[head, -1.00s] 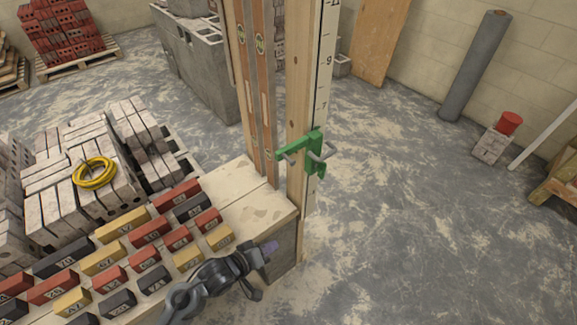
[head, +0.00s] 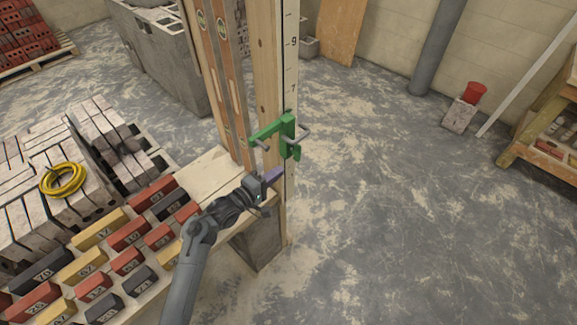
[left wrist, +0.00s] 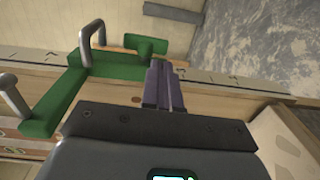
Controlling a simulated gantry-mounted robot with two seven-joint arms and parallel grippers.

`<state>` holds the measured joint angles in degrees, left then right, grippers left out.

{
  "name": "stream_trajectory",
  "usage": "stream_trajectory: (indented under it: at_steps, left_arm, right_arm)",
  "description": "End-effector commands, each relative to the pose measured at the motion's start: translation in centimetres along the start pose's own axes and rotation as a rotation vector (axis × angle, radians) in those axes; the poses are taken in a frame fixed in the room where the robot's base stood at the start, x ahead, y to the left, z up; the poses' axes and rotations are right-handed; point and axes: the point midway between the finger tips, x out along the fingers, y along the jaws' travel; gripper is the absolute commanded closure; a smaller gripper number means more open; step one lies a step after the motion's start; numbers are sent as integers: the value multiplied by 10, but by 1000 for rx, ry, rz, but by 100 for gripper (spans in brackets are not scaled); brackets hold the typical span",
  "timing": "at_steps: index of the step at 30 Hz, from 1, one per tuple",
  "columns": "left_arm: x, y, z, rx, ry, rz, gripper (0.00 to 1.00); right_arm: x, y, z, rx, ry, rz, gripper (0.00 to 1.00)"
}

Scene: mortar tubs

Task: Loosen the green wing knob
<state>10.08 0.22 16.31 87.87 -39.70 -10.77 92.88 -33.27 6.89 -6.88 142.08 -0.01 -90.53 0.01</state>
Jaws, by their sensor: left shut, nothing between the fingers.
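A green bracket (head: 275,130) with grey metal loops sits on the upright wooden post (head: 268,75), beside the numbered scale. In the left wrist view the bracket (left wrist: 65,90) is close, and a short green T-shaped piece (left wrist: 146,45) at its end looks like the wing knob. In the head view I cannot tell the knob from the bracket. My left gripper (head: 273,174) is just below the bracket. Its purple-grey fingers (left wrist: 160,66) are shut and empty, pointing at the T-shaped piece; I cannot tell whether they touch it. My right gripper is not in view.
Numbered coloured blocks (head: 127,233) stand in rows on the bench at lower left. Behind them are grey bricks with a yellow coil (head: 62,180). Two spirit levels (head: 215,70) lean beside the post. The floor (head: 400,220) right of the post is open.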

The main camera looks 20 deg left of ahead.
Motion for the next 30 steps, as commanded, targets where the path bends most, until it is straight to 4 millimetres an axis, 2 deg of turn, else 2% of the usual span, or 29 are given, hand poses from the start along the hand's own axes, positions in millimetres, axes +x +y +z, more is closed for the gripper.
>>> stream_trajectory:
  at_steps: [1, 6, 12, 26, 30]
  left_arm:
    - [10, -2, 0, -1, -1, 2, 100]
    - [35, -1, 0, 0, -1, 1, 100]
    - [53, -1, 0, -1, 0, 0, 100]
    - [58, 0, 0, 1, 1, -1, 100]
    - [61, 1, 0, 0, 0, -2, 100]
  right_arm:
    - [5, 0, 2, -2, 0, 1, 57]
    - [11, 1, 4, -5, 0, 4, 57]
    - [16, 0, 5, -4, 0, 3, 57]
    - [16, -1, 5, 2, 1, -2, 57]
    - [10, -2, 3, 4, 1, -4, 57]
